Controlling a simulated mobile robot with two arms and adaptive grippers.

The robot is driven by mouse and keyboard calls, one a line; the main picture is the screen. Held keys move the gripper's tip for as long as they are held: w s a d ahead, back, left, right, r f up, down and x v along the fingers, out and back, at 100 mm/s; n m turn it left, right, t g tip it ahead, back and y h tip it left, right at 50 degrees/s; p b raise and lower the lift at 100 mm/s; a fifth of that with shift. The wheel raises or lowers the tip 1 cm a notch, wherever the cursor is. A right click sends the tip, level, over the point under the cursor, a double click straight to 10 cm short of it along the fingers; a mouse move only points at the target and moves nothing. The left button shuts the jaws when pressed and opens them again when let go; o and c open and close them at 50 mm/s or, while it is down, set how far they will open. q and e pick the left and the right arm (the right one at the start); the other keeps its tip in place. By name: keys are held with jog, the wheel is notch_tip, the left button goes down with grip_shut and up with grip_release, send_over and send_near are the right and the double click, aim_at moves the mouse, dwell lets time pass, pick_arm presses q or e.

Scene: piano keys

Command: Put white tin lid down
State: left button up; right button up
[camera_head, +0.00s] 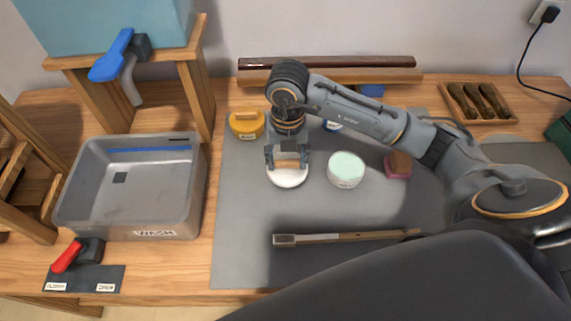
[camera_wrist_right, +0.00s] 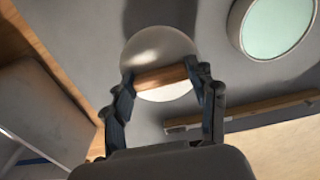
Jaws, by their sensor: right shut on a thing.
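The white tin lid (camera_head: 288,179) is a round white disc with a wooden bar handle. My right gripper (camera_head: 288,160) points down over it and is shut on the handle. The lid is over the grey mat (camera_head: 255,215); I cannot tell whether it touches the mat. In the right wrist view, the lid (camera_wrist_right: 165,48) shows between the fingers (camera_wrist_right: 162,82), its handle across them. An open white tin (camera_head: 345,170) with pale green content stands on the mat just right of the lid, apart from it. My left gripper is not in view.
A yellow tin (camera_head: 245,125) stands behind left and a pink block-like item (camera_head: 397,167) at right. A grey wash basin (camera_head: 130,190) is at left. The mat's front left part is clear.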

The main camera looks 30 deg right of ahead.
aim_at(286, 167)
jog(key=shift+w+d+f, duration=0.1)
jog(key=shift+w+f, duration=0.25)
jog(key=shift+f, duration=0.1)
notch_tip(286, 167, down, 3)
jog(key=shift+w+p, duration=0.15)
jog(key=shift+p, duration=0.45)
jog(key=shift+f, duration=0.35)
jog(key=o, duration=1.1)
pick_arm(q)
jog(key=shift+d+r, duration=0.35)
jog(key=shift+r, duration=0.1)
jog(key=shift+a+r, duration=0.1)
